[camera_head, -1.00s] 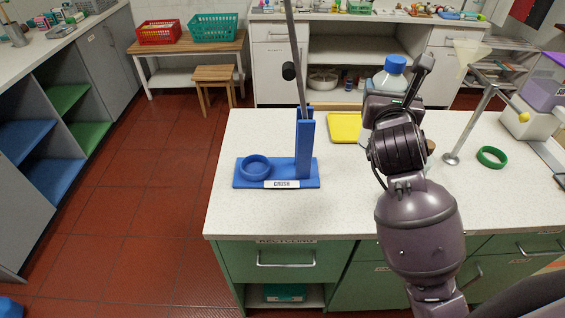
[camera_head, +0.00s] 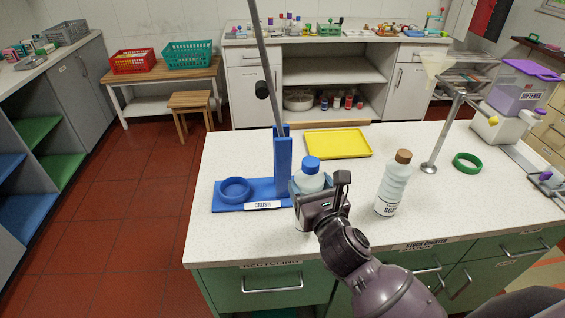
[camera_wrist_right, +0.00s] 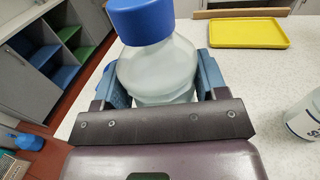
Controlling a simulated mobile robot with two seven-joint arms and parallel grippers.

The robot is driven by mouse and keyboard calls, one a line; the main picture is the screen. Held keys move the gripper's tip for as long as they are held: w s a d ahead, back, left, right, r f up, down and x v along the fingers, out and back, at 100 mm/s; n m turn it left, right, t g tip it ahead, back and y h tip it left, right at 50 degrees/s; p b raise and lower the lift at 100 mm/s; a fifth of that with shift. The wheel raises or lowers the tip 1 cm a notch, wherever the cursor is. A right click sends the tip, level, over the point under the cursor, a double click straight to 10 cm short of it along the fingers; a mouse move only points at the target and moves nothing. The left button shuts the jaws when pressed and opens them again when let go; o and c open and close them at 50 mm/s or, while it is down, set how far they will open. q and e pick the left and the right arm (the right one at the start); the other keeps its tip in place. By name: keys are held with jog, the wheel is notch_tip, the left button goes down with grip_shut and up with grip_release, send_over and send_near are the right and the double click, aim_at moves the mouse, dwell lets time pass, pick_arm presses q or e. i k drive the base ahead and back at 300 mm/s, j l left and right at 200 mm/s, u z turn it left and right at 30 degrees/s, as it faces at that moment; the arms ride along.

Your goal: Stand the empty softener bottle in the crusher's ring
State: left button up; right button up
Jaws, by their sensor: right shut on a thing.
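The softener bottle, taken to be the clear pale bottle with a blue cap (camera_head: 311,178), is upright between the fingers of my right gripper (camera_head: 318,190), which is shut on it. In the right wrist view the bottle (camera_wrist_right: 158,70) stands between the two blue finger pads, and its label is hidden. The blue crusher (camera_head: 283,165) is on the counter just left of the gripper, with its long lever raised. Its round ring (camera_head: 235,189) is at the left end of the base and is empty. The bottle is right of the crusher's post, apart from the ring. My left gripper is not in view.
A bottle with a brown cap (camera_head: 393,185) stands right of my gripper. A yellow tray (camera_head: 338,144) lies behind. A metal stand with a funnel (camera_head: 436,150), a green ring (camera_head: 467,162) and a purple softener container (camera_head: 515,93) are farther right. The front left counter is clear.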

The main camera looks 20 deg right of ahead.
aim_at(235, 192)
jog(key=j, duration=0.55)
jog(key=i+j, duration=0.2)
jog(key=j, duration=0.15)
jog(key=i+j, duration=0.15)
jog(key=j, duration=0.15)
jog(key=i, duration=0.15)
